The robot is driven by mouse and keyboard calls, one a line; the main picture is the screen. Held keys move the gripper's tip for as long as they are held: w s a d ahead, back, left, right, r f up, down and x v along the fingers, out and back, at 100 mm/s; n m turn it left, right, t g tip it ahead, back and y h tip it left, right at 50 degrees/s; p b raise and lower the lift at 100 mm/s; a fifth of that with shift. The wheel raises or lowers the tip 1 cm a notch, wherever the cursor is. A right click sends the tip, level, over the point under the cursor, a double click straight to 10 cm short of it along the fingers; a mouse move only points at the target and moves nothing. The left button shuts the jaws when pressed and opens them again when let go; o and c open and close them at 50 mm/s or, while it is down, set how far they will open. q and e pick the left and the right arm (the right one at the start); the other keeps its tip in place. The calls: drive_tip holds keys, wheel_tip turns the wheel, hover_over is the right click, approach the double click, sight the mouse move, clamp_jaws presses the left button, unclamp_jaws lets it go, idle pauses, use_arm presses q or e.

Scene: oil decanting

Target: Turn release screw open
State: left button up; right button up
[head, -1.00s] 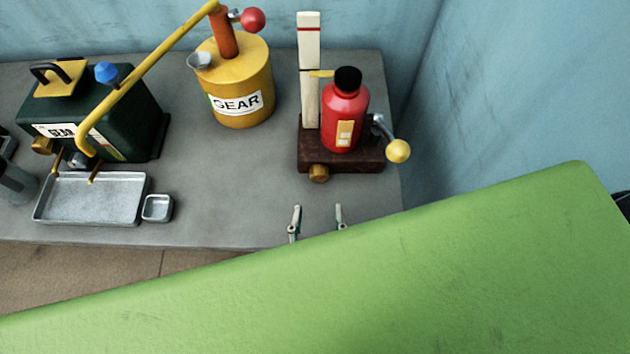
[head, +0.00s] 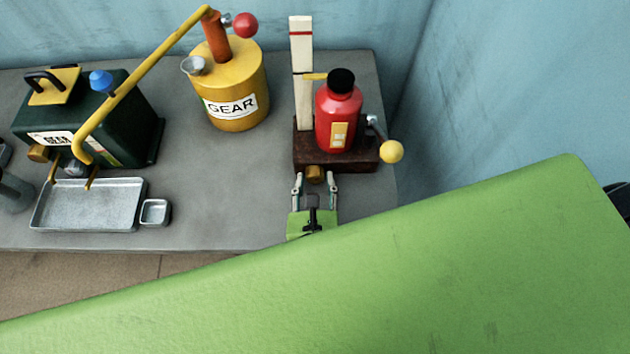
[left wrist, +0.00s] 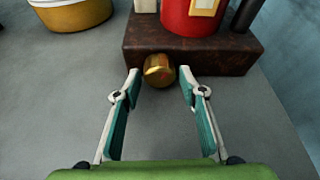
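A brass screw knob (head: 315,174) sticks out from the front of a dark brown base block (head: 358,162); it also shows in the left wrist view (left wrist: 159,70). A red bottle (head: 338,118) with a black cap stands on the block. My left gripper (head: 315,182) is open, its fingertips one on each side of the knob. In the left wrist view my left gripper (left wrist: 159,78) shows clear gaps between both fingers and the knob, and nothing is held. My right gripper is not in view.
A crank with a yellow ball (head: 391,152) sticks out at the block's right. A yellow GEAR can (head: 235,80) stands behind left. A dark green can (head: 135,105), a metal tray (head: 85,228) and a small dish (head: 155,212) are further left. The grey bench between is clear.

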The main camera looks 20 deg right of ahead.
use_arm(q)
drive_tip(key=c, duration=0.6)
drive_tip(key=shift+o, duration=0.2)
drive_tip(key=shift+r+p, duration=0.15)
drive_tip(key=shift+p, duration=0.3)
drive_tip(key=m+y+p, duration=0.1)
drive_tip(key=p, duration=0.2)
drive_tip(key=shift+r+m+p, duration=0.15)
drive_tip(key=shift+m+p, duration=0.2)
drive_tip(key=shift+m, duration=0.05)
drive_tip(key=shift+d+f+m+y+p, duration=0.1)
drive_tip(key=shift+f+m+y+p, duration=0.25)
drive_tip(key=shift+m+p, duration=0.2)
drive_tip(key=o, duration=1.1)
drive_tip(key=shift+s, duration=0.15)
